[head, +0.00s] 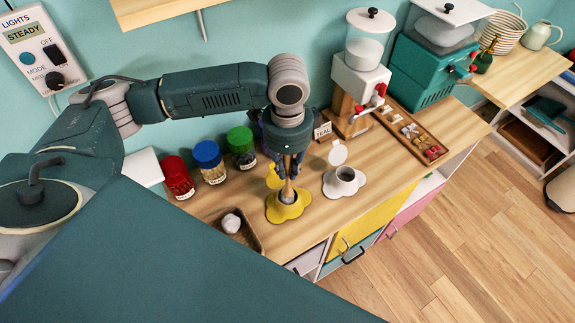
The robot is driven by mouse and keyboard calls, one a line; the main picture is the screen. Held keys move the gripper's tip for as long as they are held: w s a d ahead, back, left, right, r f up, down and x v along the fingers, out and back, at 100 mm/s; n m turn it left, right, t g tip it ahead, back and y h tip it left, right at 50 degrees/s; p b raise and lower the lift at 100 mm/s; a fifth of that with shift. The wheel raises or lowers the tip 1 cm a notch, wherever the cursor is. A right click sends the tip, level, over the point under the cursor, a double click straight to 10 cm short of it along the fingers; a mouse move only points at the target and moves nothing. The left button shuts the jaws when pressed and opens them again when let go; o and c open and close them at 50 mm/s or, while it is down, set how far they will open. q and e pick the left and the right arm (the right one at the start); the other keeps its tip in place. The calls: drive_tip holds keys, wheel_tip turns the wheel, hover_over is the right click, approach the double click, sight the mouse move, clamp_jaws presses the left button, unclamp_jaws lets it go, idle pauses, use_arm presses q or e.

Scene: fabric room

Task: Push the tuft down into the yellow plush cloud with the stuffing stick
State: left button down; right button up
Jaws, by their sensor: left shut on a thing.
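My left gripper (288,166) points straight down over the worktop and is shut on the stuffing stick (288,190), a thin light-brown rod. The yellow plush cloud (275,212) lies flat on the wooden counter directly below. The stick stands nearly upright, its lower end at the dark round opening in the cloud's middle. How deep it reaches is hard to tell. An upright yellow piece (272,178) stands behind the opening, partly covered by the gripper. I cannot make out a tuft in the opening. My right gripper is not in view.
A wooden tray (252,238) with white fluff (231,223) lies left of the cloud. A white cloud-shaped piece (358,184) with a grey cup stands to the right. Red (177,178), blue (209,161) and green (241,148) lidded jars line the back. A white-and-red dispenser (357,75) stands behind.

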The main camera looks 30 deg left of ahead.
sight(288, 157)
use_arm(q)
drive_tip(key=shift+f, duration=0.15)
idle(0.3)
drive_tip(key=shift+f, duration=0.9)
drive_tip(key=shift+f, duration=0.85)
idle(0.7)
idle(0.3)
wheel_tip(288, 157, up, 6)
drive_tip(key=p, duration=0.7)
wheel_tip(288, 157, up, 3)
drive_tip(key=shift+f+p, duration=0.2)
drive_tip(key=shift+p, duration=0.9)
drive_tip(key=shift+r, duration=1.2)
